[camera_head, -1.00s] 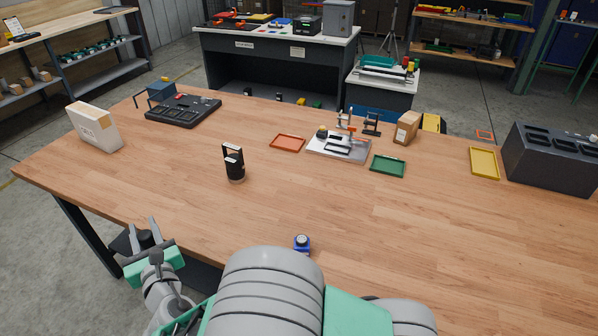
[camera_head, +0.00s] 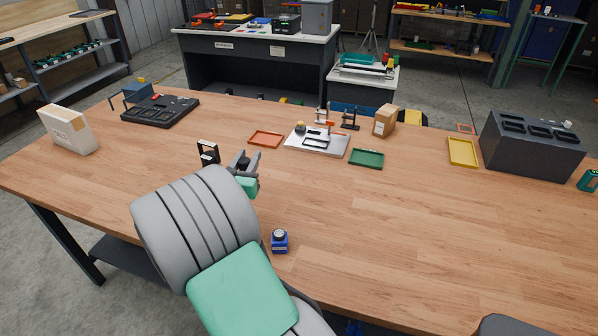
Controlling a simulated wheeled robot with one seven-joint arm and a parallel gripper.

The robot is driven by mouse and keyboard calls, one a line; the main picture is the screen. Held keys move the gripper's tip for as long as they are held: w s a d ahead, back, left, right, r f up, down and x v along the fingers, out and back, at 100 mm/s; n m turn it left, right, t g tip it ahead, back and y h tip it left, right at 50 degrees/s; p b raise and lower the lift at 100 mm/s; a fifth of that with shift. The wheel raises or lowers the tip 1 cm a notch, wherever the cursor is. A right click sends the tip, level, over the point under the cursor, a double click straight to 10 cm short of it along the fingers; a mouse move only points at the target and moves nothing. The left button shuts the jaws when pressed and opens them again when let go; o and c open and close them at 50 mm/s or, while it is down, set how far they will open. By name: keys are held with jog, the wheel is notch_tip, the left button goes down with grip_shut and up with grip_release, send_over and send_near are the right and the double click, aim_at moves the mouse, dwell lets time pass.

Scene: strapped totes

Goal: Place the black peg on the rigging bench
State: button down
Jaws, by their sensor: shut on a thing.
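My gripper (camera_head: 242,162) is above the wooden-topped bench (camera_head: 420,215), just right of a black upright piece with an open, handle-like frame (camera_head: 207,149). Its jaws are shut on a small dark thing, which I take to be the black peg; the jaws mostly hide it. My arm covers the foot of the black upright piece, so I cannot tell how it meets the bench top. No readable label shows which bench is the rigging bench.
A blue bottle-like item (camera_head: 279,241) stands near my arm. An orange tray (camera_head: 265,139), a grey fixture plate (camera_head: 317,142), a green tray (camera_head: 366,159) and a yellow tray (camera_head: 463,152) lie farther back. A dark slotted block (camera_head: 530,148) stands right.

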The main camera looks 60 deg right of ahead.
jog(key=s+d+m+g, duration=0.4)
jog(key=s+d+g, duration=0.2)
jog(key=s+d, duration=0.7)
jog(key=shift+h, duration=0.4)
jog(key=w+d+f, duration=0.1)
jog(key=d+f, duration=0.2)
jog(key=w+d+f, duration=0.1)
jog(key=d+f, duration=0.2)
jog(key=w+d+f, duration=0.2)
jog(key=d+f, duration=0.1)
jog(key=d, duration=0.1)
jog(key=shift+d+f, duration=0.1)
jog(key=shift+f, duration=0.2)
jog(key=f, duration=0.3)
jog(key=shift+d+f, duration=0.2)
jog(key=shift+f, duration=0.1)
jog(key=shift+f, duration=0.2)
jog(key=c, duration=1.1)
grip_release()
